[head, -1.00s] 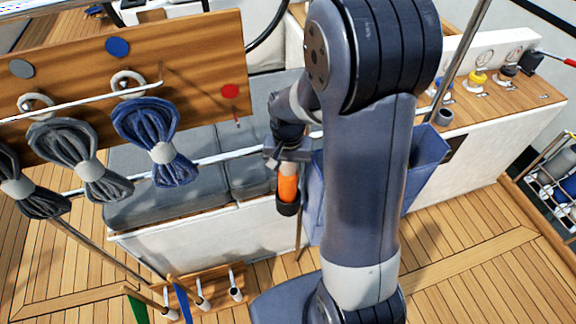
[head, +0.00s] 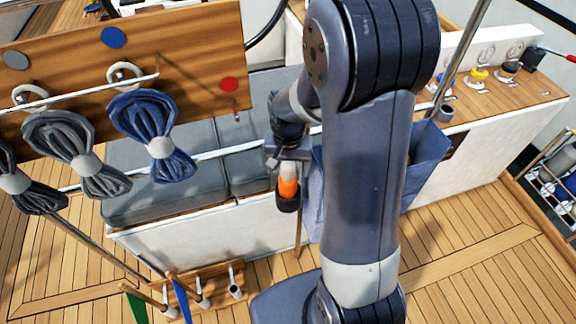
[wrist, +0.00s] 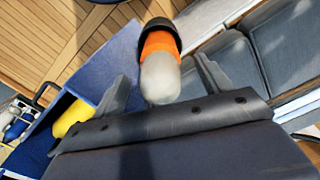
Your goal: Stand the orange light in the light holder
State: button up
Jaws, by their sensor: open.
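The orange light (head: 288,188) has a pale rounded top and stands with its lower end inside a black cup, the light holder (head: 287,205). In the wrist view the light (wrist: 160,46) shows its pale dome towards me, an orange band behind it and the holder's dark rim (wrist: 165,25) around that. My gripper (head: 288,160) is just above the light in the head view. In the wrist view its two fingers (wrist: 165,78) are spread on either side of the pale dome, with gaps. The bottom of the light is hidden in the cup.
A blue bin (head: 427,150) stands just right of the holder, partly behind my arm; a yellow thing (wrist: 72,118) lies in it. Grey seat cushions (head: 165,185) are behind and left. A wooden board (head: 190,65) with hung rope coils is at left. Open deck lies at lower right.

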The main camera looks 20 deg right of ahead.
notch_tip(320, 180, up, 11)
jog(key=shift+f, duration=0.1)
dwell(0.5)
dwell(0.6)
notch_tip(320, 180, down, 11)
jog(key=shift+r, duration=0.1)
notch_tip(320, 180, up, 2)
jog(key=shift+r+p, duration=0.15)
jog(key=shift+p, duration=0.85)
jog(key=shift+r+p, duration=0.65)
jog(key=shift+r, duration=0.2)
jog(key=shift+f, duration=0.2)
